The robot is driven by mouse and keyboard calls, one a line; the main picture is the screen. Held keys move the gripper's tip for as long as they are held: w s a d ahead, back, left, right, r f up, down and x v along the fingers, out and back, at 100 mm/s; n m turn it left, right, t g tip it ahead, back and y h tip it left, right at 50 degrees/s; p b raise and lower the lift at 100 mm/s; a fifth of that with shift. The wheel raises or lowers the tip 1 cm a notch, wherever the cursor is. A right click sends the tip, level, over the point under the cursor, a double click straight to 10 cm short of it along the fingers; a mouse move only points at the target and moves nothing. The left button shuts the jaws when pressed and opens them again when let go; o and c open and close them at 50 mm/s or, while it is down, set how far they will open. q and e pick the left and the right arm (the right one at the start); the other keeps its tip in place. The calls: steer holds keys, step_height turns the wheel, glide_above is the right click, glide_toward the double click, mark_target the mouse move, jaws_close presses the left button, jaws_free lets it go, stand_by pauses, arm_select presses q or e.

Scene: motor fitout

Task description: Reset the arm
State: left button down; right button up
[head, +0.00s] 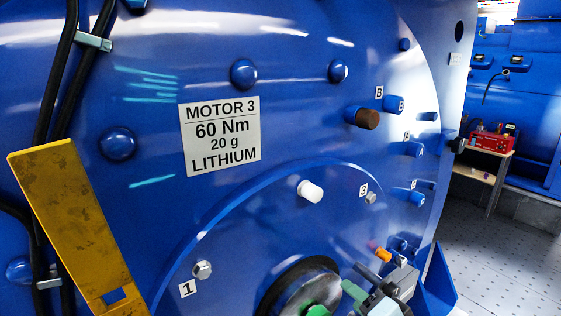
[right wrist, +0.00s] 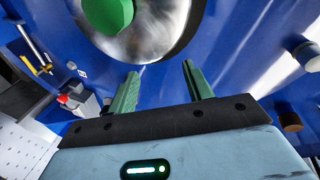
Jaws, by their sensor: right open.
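My right gripper (right wrist: 160,70) is open and empty. Its two green fingers stand apart in the right wrist view, pointing at the blue motor face. In the head view it shows at the lower right (head: 352,290), partly cut off by the bottom edge. It is near a dark ring (head: 296,270) around a shiny metal disc with a green hub (right wrist: 108,12). I cannot tell the exact gap to the motor. The large blue motor housing (head: 330,130) carries a label (head: 220,134) reading MOTOR 3, 60 Nm, 20 g, LITHIUM. My left gripper is not in view.
Bolts, a white peg (head: 311,191) and a brown-tipped peg (head: 362,117) stick out of the motor. A yellow bracket (head: 75,230) and black cables (head: 62,90) are at left. A red box (head: 491,140) sits on a small table at right, above open grey floor (head: 490,250).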

steer(key=s+d+f+n+g+h, duration=0.1)
steer(key=s+f+n, duration=0.1)
steer(key=s+f, duration=0.35)
steer(key=s+d+f+n+g+h, duration=0.1)
steer(key=s+f, duration=0.1)
steer(key=f, duration=0.6)
steer(key=s+d+f+n+h, duration=0.1)
steer(key=s+f+n, duration=0.15)
steer(key=f, duration=0.45)
steer(key=s+d+f+n+g+h, duration=0.1)
steer(key=s+f+n, duration=0.4)
steer(key=s+f, duration=0.6)
steer(key=s+g, duration=0.1)
steer(key=s, duration=0.3)
steer(key=shift+d, duration=0.35)
steer(key=shift+s, duration=0.2)
